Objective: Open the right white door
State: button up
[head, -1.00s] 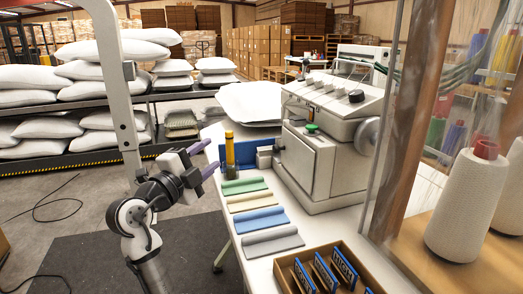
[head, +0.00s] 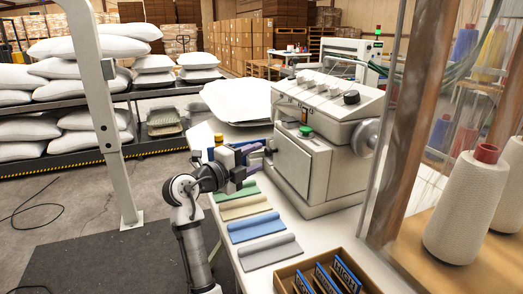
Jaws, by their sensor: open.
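The white machine (head: 330,125) stands on the table. A flat white door panel (head: 293,165) is on its front left face and looks shut. My gripper (head: 260,157), with purple fingers, is open and just left of this door, close to its left edge. I cannot tell whether a fingertip touches the door. No second door shows clearly, and the arm hides part of the blue holder behind it.
Folded cloth rolls in green, cream, blue (head: 254,226) and grey lie on the white table in front of the machine. A cardboard box (head: 322,270) with blue labels is at the near edge. A wooden post (head: 405,130) and thread cones (head: 466,205) stand right. Pillows (head: 232,98) lie behind.

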aim_at(266, 153)
jog(key=shift+x, duration=1.65)
grip_shut()
